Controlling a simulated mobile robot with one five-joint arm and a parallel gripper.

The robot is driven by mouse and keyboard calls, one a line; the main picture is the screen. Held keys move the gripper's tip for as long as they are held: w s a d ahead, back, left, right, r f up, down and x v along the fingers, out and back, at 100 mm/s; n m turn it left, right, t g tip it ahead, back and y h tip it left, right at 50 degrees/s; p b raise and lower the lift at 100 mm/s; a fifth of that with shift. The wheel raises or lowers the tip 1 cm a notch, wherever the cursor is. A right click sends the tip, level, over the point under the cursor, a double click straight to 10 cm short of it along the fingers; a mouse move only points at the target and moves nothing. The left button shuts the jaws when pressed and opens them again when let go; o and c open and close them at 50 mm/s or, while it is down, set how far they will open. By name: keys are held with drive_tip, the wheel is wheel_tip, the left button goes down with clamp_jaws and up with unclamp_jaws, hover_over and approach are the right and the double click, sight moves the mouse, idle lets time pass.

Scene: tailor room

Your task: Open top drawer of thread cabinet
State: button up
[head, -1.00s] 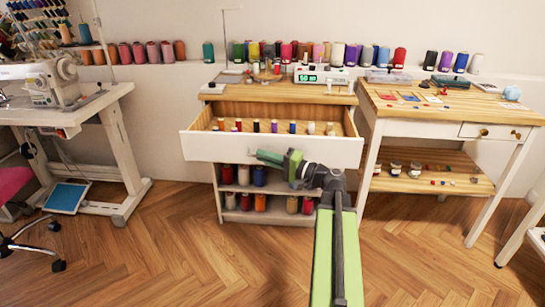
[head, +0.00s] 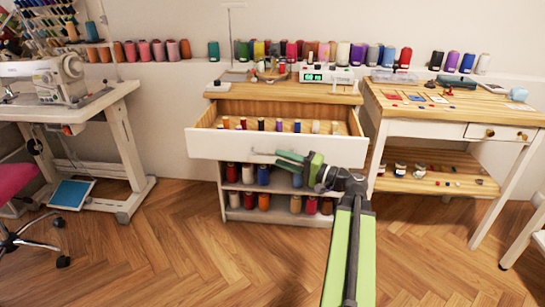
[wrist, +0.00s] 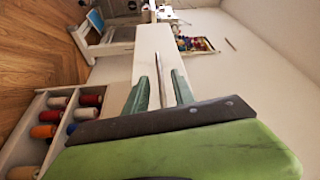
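The thread cabinet (head: 232,201) stands in the middle of the head view. Its top drawer (head: 215,149), with a white front, is pulled well out and shows small thread spools inside. A thin grey handle (head: 262,153) is on the drawer front. My gripper (head: 279,159) is at the front, just right of the handle's visible left part. In the wrist view my gripper's green fingers (wrist: 160,90) are spread apart, with a thin grey bar, seemingly the handle, between them and gaps beside it. The white drawer front (wrist: 152,48) lies beyond.
Open shelves under the drawer hold larger spools (head: 263,176). A wooden side table (head: 425,108) stands close on the right, and a sewing machine table (head: 112,103) on the left. A chair (head: 15,205) is at far left. The floor in front is clear.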

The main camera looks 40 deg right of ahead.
drive_tip(key=r+v, duration=0.1)
drive_tip(key=v, duration=1.1)
drive_tip(key=shift+s+f+b, duration=0.25)
drive_tip(key=shift+f+b, duration=0.15)
drive_tip(key=shift+f, duration=0.1)
